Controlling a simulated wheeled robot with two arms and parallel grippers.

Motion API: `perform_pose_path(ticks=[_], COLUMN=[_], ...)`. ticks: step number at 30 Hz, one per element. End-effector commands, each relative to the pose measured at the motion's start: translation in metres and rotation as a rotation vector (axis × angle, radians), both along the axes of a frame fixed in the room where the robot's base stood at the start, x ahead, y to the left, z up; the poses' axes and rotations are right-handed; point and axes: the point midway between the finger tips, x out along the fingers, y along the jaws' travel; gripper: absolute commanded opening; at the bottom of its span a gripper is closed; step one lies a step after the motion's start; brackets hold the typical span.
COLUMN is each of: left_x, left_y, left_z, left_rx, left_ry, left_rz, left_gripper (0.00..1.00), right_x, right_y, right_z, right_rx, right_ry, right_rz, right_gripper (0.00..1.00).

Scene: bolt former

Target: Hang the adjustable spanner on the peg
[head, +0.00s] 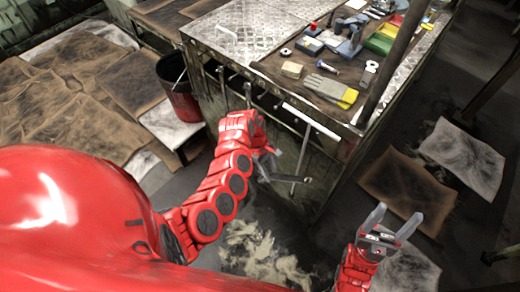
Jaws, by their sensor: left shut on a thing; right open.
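My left gripper (270,164) is beside the workbench's near side, shut on a slim grey metal tool, which I take to be the adjustable spanner (297,180). The spanner sticks out to the right of the fingers, low in front of the bench side. Its jaw shape is too small to make out, and part of it is hidden by the gripper. Several small pegs or hanging tools (248,94) line the bench side above my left gripper; I cannot tell which is the peg. My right gripper (391,222) is open and empty, over the floor at the lower right.
The workbench (262,35) holds gloves (331,90), a screwdriver (327,67), blocks and boxes. A white bar (311,121) juts from its side. A dark red bucket (181,90) stands left of it. A dark post (392,60) rises at the bench's right.

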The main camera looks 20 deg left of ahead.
Motion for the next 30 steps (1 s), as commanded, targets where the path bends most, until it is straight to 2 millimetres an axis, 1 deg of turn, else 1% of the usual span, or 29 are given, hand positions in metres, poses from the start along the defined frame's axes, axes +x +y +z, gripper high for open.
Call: perform_pose_path(ticks=[1,5,8,19,25,27,30], left_x=[0.002,0.007,0.012,0.028,0.041,0.047,0.056], left_y=[0.002,0.002,0.003,0.011,0.024,0.034,0.048], left_z=[0.0,-0.001,-0.001,0.001,0.005,0.009,0.015], left_rx=[-0.026,-0.103,-0.178,-0.421,-0.609,-0.677,-0.749], left_ry=[0.006,0.016,0.018,-0.048,-0.175,-0.247,-0.34], left_rz=[0.049,0.186,0.321,0.739,1.058,1.178,1.303], left_gripper=[0.0,0.0,0.0,0.0,0.0,0.0,0.0], right_x=[0.0,0.0,0.0,0.0,0.0,0.0,0.0], right_y=[0.0,0.0,0.0,0.0,0.0,0.0,0.0], right_z=[-0.001,-0.002,-0.003,-0.006,-0.01,-0.012,-0.013], right_rx=[0.0,0.0,0.0,0.0,0.0,0.0,0.0], right_ry=[0.0,0.0,0.0,0.0,0.0,0.0,0.0], right_rz=[0.0,0.0,0.0,0.0,0.0,0.0,0.0], right_gripper=[0.67,0.67,0.67,0.67,0.67,0.67,0.67])
